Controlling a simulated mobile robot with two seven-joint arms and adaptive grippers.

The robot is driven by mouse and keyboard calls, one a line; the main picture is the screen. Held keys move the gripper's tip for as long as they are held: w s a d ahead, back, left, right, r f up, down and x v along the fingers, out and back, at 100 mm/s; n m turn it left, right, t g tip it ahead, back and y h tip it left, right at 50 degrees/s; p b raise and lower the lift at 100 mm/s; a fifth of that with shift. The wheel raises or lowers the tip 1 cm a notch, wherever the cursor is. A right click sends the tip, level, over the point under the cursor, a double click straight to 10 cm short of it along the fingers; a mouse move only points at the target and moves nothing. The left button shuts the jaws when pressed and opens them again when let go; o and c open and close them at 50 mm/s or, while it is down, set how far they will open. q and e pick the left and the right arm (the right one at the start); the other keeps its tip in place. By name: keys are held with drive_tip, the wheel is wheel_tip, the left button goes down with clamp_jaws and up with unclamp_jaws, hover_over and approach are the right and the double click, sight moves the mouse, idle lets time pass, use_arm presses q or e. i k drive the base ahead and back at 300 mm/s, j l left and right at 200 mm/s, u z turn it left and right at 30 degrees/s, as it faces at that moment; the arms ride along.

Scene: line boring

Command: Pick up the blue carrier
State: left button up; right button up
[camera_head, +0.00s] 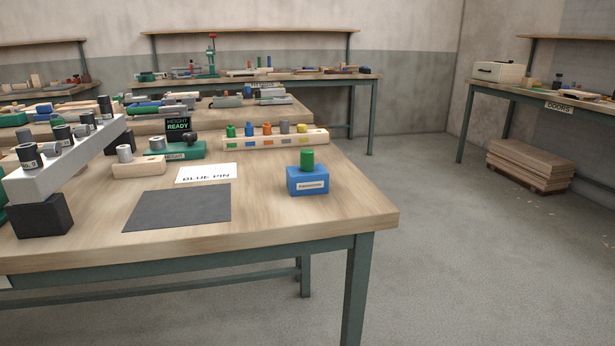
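The blue carrier (308,183) is a small blue block with a white label on its front face. It stands upright on the wooden bench (290,223), near the bench's right end. A green peg (307,160) stands up from its top. Nothing touches the carrier from the sides. Neither of my grippers shows in the head view.
Left of the carrier lie a dark mat (178,209) and a white card reading "BLUE PIN" (206,174). Behind it is a wooden rack (275,138) of coloured pegs. A grey block with dark cylinders (60,168) stands at left. Bare bench surrounds the carrier's front and right.

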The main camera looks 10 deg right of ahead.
sight(299, 183)
drive_tip(key=k, duration=0.9)
drive_tip(key=k+u, duration=0.1)
drive_tip(key=u, duration=0.35)
drive_tip(key=k+u, duration=0.15)
drive_tip(key=u, duration=0.3)
drive_tip(key=k+j+u, duration=0.1)
drive_tip(key=u, duration=0.4)
drive_tip(key=l+u, duration=0.25)
drive_tip(key=l, duration=0.15)
drive_tip(key=l+u, duration=0.3)
drive_tip(key=l, duration=1.3)
drive_tip(key=k+l, duration=0.15)
drive_tip(key=l, duration=2.2)
drive_tip(key=k+l, duration=0.15)
drive_tip(key=l, duration=1)
